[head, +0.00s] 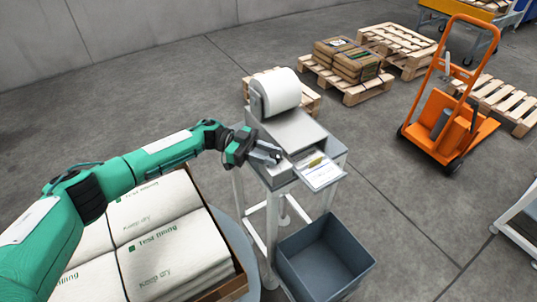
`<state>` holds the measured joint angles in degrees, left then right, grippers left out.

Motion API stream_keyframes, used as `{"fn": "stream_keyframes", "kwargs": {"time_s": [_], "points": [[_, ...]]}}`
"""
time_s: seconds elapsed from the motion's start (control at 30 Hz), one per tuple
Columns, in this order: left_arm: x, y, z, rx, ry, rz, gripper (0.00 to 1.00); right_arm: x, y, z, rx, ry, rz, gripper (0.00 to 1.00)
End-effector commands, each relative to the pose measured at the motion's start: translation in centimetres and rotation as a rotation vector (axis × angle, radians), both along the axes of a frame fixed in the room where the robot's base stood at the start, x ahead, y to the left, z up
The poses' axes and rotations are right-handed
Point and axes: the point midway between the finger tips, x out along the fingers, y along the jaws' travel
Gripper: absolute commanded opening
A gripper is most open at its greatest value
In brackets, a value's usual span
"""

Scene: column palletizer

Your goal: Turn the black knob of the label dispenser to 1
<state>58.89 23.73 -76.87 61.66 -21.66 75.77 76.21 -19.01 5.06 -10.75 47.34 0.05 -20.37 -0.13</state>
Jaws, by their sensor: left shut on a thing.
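The label dispenser (297,131) is a grey box with a white label roll (280,90) on top, standing on a small white-legged stand. A label sheet (321,174) sticks out of its front right side. My left arm reaches in from the left, and my left gripper (274,154) is at the dispenser's left front face. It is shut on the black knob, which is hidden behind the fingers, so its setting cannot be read. My right gripper is not in view.
A dark grey bin (325,258) stands on the floor below the dispenser. White sacks (173,250) lie stacked at lower left under my left arm. Wooden pallets (398,40), some with brown sacks (347,59), and an orange hand truck (450,110) stand behind.

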Motion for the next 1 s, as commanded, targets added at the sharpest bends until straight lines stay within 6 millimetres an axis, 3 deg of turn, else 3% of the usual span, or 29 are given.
{"fn": "stream_keyframes", "kwargs": {"time_s": [0.03,0.07,0.17,0.77,1.0], "points": [[-0.1,-0.1,0.0,-0.001,0.001,-0.001,0.07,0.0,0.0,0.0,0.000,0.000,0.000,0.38],[-0.1,-0.1,0.0,-0.001,0.001,-0.001,0.33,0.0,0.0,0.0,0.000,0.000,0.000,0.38],[-0.1,-0.1,0.0,-0.001,0.001,-0.001,0.51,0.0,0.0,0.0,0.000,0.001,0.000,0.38],[0.1,-0.1,0.1,-0.002,-0.001,0.003,0.51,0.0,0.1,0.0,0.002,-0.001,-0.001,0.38],[-0.1,0.0,0.6,-0.003,-0.001,0.046,0.51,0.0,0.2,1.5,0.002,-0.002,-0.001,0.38]]}}
